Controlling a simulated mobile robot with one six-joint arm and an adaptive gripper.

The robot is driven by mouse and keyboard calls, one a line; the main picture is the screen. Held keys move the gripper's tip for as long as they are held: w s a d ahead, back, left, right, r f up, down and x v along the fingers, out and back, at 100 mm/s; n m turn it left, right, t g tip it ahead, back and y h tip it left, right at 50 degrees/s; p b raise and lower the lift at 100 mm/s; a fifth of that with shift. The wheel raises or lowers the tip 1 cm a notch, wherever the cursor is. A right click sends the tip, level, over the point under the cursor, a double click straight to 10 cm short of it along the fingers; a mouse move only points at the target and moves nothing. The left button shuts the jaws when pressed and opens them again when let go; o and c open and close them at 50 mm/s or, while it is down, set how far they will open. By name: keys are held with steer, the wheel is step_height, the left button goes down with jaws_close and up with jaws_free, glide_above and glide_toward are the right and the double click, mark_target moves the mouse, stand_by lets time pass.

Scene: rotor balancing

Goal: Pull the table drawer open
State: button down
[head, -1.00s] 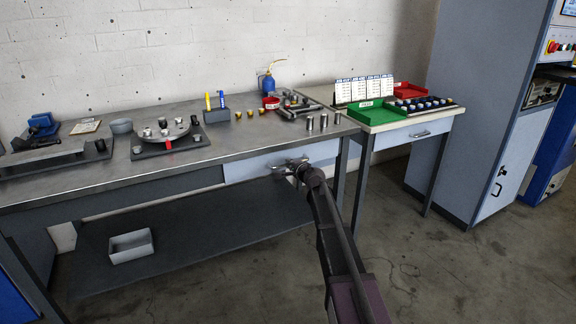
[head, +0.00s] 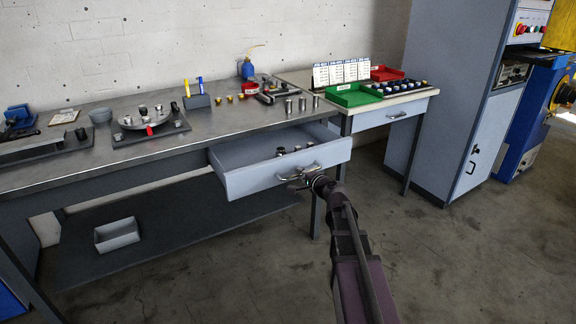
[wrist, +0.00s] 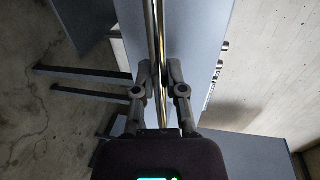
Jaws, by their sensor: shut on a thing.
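The table drawer (head: 250,176) is pale blue-grey and stands pulled out from under the metal workbench (head: 95,164) in the head view. Several small metal parts (head: 284,151) lie inside it. My gripper (head: 299,178) is at the middle of the drawer front, shut on the drawer's bar handle. In the wrist view, the shiny handle (wrist: 157,35) runs up the picture between the two fingers of my gripper (wrist: 158,78), and the drawer front (wrist: 195,45) lies behind it. The drawer's back end is hidden under the bench top.
On the bench stand a round rotor fixture (head: 146,122), a pen holder (head: 197,101) and several metal cylinders (head: 302,104). A side table (head: 378,118) with a green tray (head: 354,96) stands to the right. A grey bin (head: 117,235) sits on the lower shelf. The floor in front is clear.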

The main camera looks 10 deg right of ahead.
steer(key=v, duration=0.2)
steer(key=f+v, duration=0.1)
steer(key=v, duration=0.2)
steer(key=shift+s+d, duration=0.1)
steer(key=shift+s, duration=0.1)
steer(key=c, duration=0.7)
jaws_free()
steer(key=shift+f, duration=0.1)
